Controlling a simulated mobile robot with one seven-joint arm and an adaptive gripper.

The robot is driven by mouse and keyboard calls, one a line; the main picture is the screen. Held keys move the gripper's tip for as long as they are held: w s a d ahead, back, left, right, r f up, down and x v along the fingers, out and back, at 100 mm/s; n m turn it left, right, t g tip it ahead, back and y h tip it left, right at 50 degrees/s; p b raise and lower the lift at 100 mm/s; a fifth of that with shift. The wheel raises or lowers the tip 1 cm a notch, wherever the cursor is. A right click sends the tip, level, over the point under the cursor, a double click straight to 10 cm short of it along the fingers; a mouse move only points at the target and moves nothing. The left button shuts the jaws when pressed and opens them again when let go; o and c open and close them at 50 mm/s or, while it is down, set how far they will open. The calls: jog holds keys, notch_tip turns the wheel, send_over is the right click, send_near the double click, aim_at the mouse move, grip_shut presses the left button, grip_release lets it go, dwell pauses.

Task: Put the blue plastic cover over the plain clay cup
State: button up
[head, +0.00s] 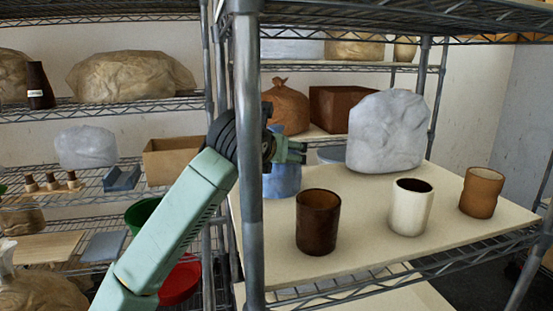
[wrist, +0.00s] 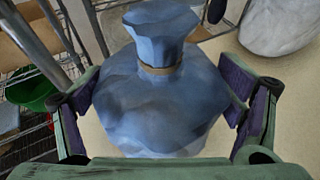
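The blue plastic cover (wrist: 155,105) fills the middle of the wrist view, a bulging bag shape with a tan band at its gathered neck. In the head view the blue cover (head: 283,181) is partly hidden by the shelf post and stands on the shelf board. My gripper (head: 298,152) is open above it, fingers wide on either side; I cannot tell if they touch it. A plain orange-brown clay cup (head: 482,193) stands uncovered at the board's right. A white cup (head: 411,208) and a dark brown cup (head: 318,222) stand between it and the cover.
A large pale wrapped bundle (head: 389,132) stands behind the cups. A tied brown bag (head: 286,106) and a brown box (head: 344,108) sit further back. The grey shelf post (head: 247,160) rises close beside my arm. The board's front strip is clear.

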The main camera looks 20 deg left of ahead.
jog(key=c, duration=0.6)
jog(key=shift+o, duration=0.2)
jog(key=shift+r, duration=0.15)
